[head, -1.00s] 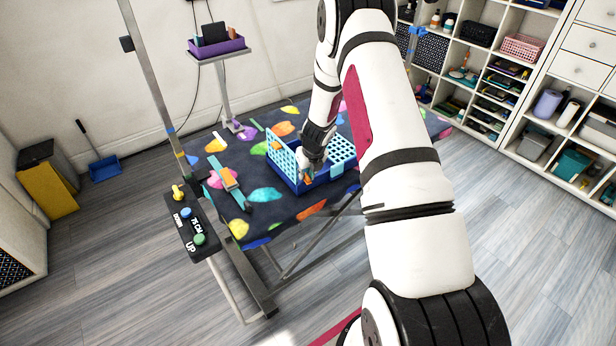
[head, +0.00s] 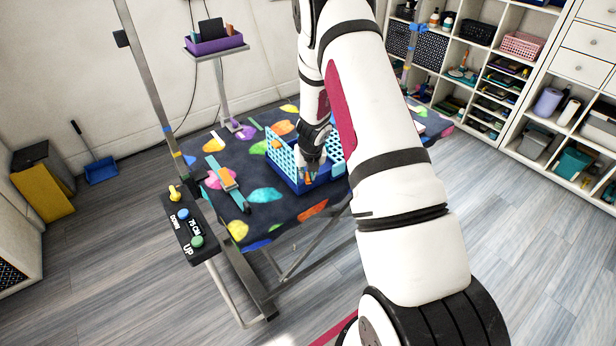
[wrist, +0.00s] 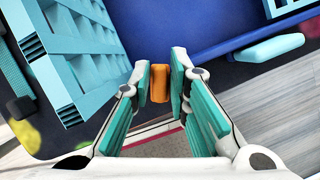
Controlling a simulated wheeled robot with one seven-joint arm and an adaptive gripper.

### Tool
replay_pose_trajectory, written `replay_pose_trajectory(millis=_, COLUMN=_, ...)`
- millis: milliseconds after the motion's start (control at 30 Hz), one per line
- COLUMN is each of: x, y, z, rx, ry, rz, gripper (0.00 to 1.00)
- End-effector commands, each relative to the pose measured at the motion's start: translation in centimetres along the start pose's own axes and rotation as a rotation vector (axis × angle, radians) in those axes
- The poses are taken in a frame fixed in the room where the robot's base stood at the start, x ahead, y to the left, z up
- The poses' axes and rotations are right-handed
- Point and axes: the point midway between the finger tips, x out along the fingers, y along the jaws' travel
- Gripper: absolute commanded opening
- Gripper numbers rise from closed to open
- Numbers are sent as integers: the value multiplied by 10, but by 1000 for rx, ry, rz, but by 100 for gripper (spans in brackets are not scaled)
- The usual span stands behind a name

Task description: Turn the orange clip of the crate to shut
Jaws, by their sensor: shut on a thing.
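The crate (head: 299,184) stands on the table, with a blue base and light blue grid panels. In the wrist view, its blue part (wrist: 195,25) fills the top middle and a grid panel (wrist: 75,42) rises at the left. The orange clip (wrist: 158,83) is a small upright block at the crate's near edge. My gripper (wrist: 161,78) is shut on the clip, one fingertip on each side of it. In the head view, my gripper (head: 309,174) points down at the crate's front side and mostly hides the clip.
A light blue piece (wrist: 266,50) sits on the crate's edge, right of the clip. The spotted table (head: 265,210) is clear in front of the crate. A strap-like item (head: 228,181) lies left of it. A control panel (head: 188,225) is at the table's left corner.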

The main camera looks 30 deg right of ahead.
Motion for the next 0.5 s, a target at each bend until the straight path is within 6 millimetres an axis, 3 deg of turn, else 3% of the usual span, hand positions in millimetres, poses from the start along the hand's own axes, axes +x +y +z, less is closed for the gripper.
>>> replay_pose_trajectory(millis=500, x=2, y=1, z=1, rx=56, ry=-1, rz=-22, gripper=0)
